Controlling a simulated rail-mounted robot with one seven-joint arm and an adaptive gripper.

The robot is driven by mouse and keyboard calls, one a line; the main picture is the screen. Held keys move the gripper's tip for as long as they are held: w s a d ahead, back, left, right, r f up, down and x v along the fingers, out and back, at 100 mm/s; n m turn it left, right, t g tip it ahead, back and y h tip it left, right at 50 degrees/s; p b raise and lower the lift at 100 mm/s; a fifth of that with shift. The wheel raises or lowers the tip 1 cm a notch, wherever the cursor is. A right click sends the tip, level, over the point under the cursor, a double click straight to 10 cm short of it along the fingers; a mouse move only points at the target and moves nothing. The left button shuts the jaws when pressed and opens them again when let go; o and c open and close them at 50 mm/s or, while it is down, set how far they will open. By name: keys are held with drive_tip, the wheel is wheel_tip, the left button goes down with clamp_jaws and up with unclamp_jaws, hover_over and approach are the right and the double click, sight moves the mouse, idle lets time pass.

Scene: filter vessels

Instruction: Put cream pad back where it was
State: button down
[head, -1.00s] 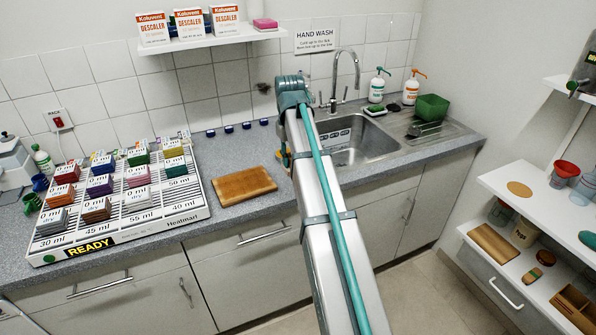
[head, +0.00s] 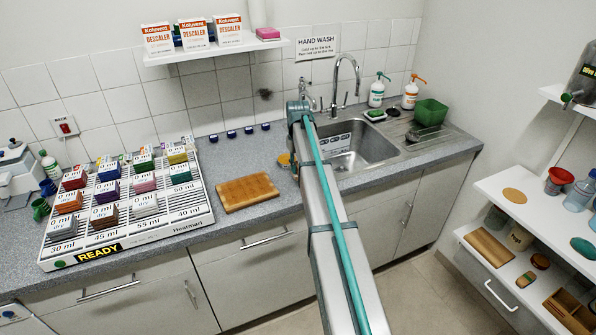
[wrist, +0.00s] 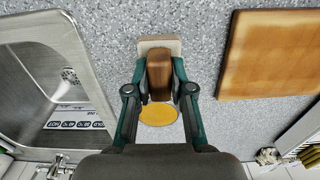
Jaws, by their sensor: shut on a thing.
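In the wrist view, my gripper (wrist: 159,88) is shut on the cream pad (wrist: 160,45), a brown wooden grip block (wrist: 159,72) with a pale cream layer showing at its far end. The fingers press on both sides of the brown block. The pad is over the grey counter, between the sink and the wooden board. I cannot tell whether it touches the counter. In the head view, my arm hides the gripper and the pad.
A yellow disc (wrist: 158,114) lies beside the pad; it also shows in the head view (head: 284,160). The wooden board (head: 247,192) is to its left there, the sink (head: 360,147) to its right. A rack of labelled blocks (head: 130,240) stands at the left.

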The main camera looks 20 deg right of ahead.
drive_tip(key=shift+w+f+p, duration=0.1)
drive_tip(key=shift+f+p, duration=0.2)
drive_tip(key=shift+f, duration=1.3)
drive_tip(key=shift+f, duration=0.15)
drive_tip(key=c, duration=1)
unclamp_jaws()
wheel_tip(320, 180, up, 12)
drive_tip(key=b, duration=0.3)
